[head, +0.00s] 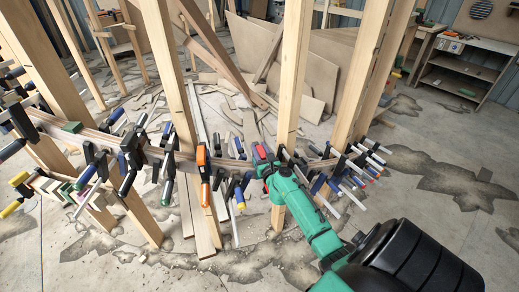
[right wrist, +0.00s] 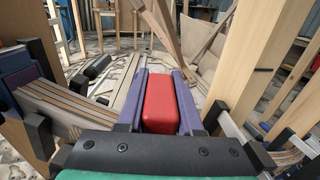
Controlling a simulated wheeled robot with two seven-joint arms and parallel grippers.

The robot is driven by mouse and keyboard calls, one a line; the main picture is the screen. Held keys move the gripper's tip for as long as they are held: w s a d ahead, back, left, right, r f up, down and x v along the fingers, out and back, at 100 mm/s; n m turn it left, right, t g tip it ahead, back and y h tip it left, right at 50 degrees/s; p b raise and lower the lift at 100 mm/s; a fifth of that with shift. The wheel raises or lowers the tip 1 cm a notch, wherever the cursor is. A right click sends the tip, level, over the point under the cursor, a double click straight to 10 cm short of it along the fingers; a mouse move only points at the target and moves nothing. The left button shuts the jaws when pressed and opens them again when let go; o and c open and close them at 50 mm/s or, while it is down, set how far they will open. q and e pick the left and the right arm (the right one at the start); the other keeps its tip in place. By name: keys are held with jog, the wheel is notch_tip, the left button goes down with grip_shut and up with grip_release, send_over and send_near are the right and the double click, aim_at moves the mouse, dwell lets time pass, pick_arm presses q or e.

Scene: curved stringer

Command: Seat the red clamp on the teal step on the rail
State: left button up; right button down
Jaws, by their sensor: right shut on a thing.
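My right gripper (head: 263,158) reaches in from the lower right, by the rail between two posts. It is shut on the red clamp (right wrist: 165,102); a red block shows between its two purple fingers in the right wrist view. Most of the clamp is hidden in the head view. The rail (head: 96,134) is a curved bundle of thin wood strips running across the posts; its layered strips also show left of the gripper in the right wrist view (right wrist: 62,108). A small teal-green piece (head: 72,127) sits on the rail at far left; I cannot tell whether it is the step. My left gripper is not in view.
Several dark and blue clamps crowd the rail on both sides, and an orange clamp (head: 203,163) hangs left of my gripper. A wooden post (head: 290,75) stands close to its right. Wood scraps and boards (head: 250,90) lie behind. A workbench (head: 465,70) stands at the back right.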

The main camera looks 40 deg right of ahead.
jog(key=shift+f+b, duration=1.2)
jog(key=shift+f, duration=0.15)
jog(key=shift+f+b, duration=0.5)
jog(key=shift+f, duration=0.05)
